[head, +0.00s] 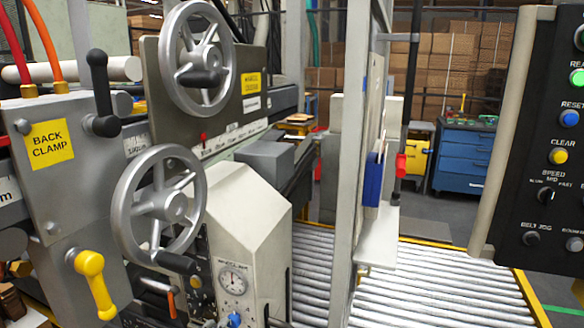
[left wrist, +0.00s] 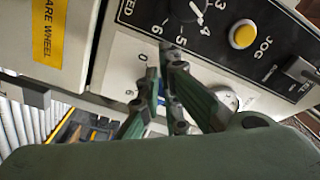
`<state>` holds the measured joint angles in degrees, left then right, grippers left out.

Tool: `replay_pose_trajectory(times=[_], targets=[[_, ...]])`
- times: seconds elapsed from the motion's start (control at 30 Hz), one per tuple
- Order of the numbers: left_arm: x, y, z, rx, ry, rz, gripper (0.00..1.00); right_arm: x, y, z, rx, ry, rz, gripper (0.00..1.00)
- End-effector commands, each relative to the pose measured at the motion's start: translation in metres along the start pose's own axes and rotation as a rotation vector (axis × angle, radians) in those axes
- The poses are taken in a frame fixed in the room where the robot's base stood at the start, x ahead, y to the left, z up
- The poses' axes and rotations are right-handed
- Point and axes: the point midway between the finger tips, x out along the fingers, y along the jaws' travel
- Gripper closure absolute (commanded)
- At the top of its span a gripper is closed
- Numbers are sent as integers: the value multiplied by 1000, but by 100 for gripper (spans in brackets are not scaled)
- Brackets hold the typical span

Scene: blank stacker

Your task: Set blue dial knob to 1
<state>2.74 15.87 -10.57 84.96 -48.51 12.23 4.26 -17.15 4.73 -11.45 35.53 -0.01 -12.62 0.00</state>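The blue dial knob (head: 235,319) sits below a round gauge (head: 232,281) on a light panel, at the bottom edge of the head view. My right gripper is not in view.
A yellow JOG button (left wrist: 242,36) and a black speed scale (left wrist: 216,14) lie close to my left fingers. Two handwheels (head: 160,208) stick out above the panel. A roller conveyor (head: 420,285) and a black control box (head: 540,150) lie to the right.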

Motion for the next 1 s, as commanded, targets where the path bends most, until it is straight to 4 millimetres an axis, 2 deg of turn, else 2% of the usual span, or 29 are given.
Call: replay_pose_trajectory(times=[0.03,0.4,1.0], targets=[[1,9,-3,0,5,9,100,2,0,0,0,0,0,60],[1,21,-3,0,3,11,100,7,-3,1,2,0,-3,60],[1,27,-5,2,2,12,100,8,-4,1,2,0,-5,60]])
